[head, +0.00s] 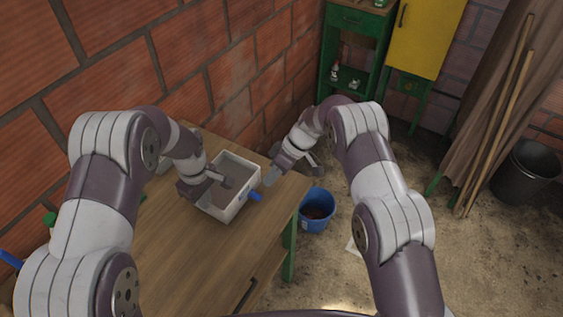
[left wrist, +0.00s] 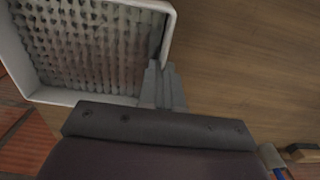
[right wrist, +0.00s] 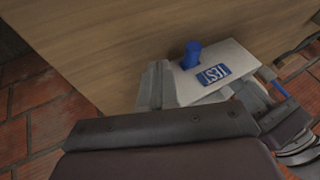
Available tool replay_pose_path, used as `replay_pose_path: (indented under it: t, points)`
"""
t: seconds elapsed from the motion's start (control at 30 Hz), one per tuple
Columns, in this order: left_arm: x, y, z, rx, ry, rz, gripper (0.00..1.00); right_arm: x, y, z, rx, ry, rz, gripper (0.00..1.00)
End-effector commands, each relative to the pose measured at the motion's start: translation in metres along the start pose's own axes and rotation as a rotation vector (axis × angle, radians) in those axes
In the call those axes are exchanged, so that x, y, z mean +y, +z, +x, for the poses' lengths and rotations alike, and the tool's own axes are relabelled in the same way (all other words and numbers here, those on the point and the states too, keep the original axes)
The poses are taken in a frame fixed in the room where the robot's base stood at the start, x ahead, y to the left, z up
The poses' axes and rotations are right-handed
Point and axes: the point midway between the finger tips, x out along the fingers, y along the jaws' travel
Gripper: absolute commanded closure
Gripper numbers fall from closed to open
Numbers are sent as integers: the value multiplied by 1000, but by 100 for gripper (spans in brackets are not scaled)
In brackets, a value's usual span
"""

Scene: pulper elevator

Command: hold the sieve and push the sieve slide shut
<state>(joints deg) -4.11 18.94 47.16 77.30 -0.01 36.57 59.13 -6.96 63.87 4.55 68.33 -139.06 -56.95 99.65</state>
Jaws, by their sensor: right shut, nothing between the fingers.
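The sieve (head: 211,209) is a pale box with a mesh floor on the wooden table; it also shows in the left wrist view (left wrist: 62,97). A blue slide handle (head: 255,195) sticks out from its right side. In the right wrist view the handle (right wrist: 192,54) stands out beside a blue TEST label (right wrist: 212,75). My left gripper (head: 222,181) is at the sieve's rim, and its fingers (left wrist: 163,84) look shut on the wall. My right gripper (head: 272,178) is shut and empty, just right of the sieve, close to the handle; its fingertips (right wrist: 152,80) are near the labelled wall.
The table (head: 213,263) is clear in front of the sieve. A brick wall (head: 125,55) stands behind it. A blue bucket (head: 318,212) is on the floor right of the table. A green shelf (head: 350,45), a yellow cabinet (head: 425,35) and a black bucket (head: 525,175) stand further back.

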Motion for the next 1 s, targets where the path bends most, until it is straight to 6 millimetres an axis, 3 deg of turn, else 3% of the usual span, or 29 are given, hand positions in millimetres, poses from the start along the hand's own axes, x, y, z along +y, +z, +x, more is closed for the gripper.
replay_pose_path:
  t: [0.2,0.67,1.0]
  points:
    - [0,0,0,0,0,0,100,-21,1,13,1,2,-1,100]
    - [0,0,0,0,0,0,100,-28,1,17,0,1,-2,100]
    - [0,0,0,0,1,0,100,-74,2,39,1,1,-1,100]
